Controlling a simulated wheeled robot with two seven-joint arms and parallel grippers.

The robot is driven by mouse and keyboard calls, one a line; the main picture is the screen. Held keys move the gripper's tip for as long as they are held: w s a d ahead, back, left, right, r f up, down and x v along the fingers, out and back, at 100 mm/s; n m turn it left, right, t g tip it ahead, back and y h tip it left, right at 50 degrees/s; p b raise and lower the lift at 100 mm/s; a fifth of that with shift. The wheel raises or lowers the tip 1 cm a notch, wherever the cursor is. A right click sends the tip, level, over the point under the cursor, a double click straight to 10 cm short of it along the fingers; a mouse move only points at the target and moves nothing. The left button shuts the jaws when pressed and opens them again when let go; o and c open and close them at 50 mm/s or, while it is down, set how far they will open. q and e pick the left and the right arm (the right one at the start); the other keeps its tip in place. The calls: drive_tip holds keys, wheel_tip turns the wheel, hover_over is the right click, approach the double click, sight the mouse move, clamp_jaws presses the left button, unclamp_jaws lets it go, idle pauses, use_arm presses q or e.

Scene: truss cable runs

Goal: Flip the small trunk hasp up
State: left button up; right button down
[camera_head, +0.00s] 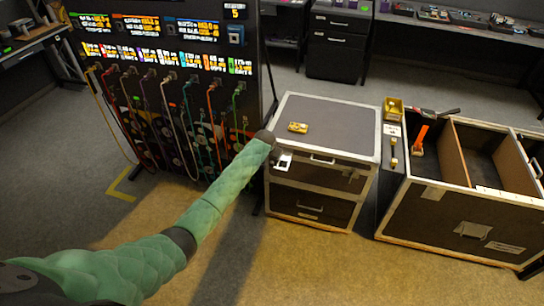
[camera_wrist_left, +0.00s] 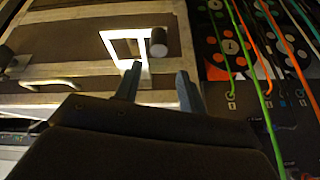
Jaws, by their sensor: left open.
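The small trunk (camera_head: 335,112) is a dark case with pale metal edging and a grey top. Its hasp (camera_head: 283,160) looks like a bright white frame on the upper left of the front face. In the left wrist view the hasp (camera_wrist_left: 145,72) is a white rectangular loop with a grey cylindrical knob (camera_wrist_left: 158,42) beside it. My left gripper (camera_wrist_left: 158,88) is open, its two fingers apart just short of the hasp. One fingertip overlaps the loop's edge; I cannot tell whether they touch. In the head view my wrist mostly hides the gripper. My right gripper is not in view.
A brass padlock-like piece (camera_head: 298,127) lies on the trunk top. A larger open case (camera_head: 455,215) with compartments stands to the right. A patch rack (camera_head: 170,80) with hanging coloured cables stands close on the left. The floor in front is clear.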

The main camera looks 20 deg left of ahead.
use_arm(q)
drive_tip(key=b+v, duration=0.2)
drive_tip(key=v, duration=0.5)
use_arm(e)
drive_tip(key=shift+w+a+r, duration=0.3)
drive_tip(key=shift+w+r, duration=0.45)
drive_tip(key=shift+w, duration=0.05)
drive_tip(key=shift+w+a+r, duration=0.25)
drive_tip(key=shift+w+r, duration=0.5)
use_arm(q)
drive_tip(key=shift+r, duration=0.1)
